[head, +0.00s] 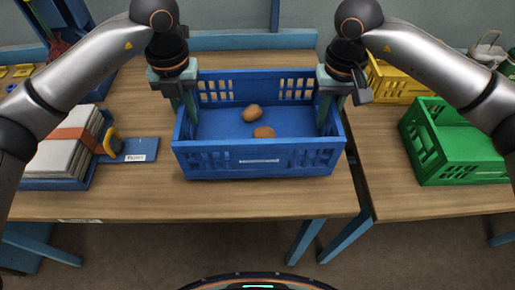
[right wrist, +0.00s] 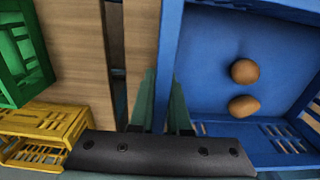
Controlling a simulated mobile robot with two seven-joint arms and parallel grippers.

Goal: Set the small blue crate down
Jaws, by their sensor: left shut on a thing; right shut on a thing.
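The small blue crate (head: 259,160) is at the middle of the head view, over the wooden table near its right edge. Two brown round things (head: 251,112) lie inside it. My left gripper (head: 186,112) is shut on the crate's left wall. My right gripper (head: 326,112) is shut on its right wall. In the right wrist view the fingers (right wrist: 160,110) straddle the crate's blue wall (right wrist: 170,45). The crate looks level. I cannot tell whether its bottom touches the table.
A green crate (head: 455,160) and a yellow crate (head: 395,82) stand on a second table to the right, across a narrow gap. On the left are stacked pale sacks (head: 65,150) with an orange band and a blue labelled plate (head: 135,150). Bare wood (head: 140,190) lies front left.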

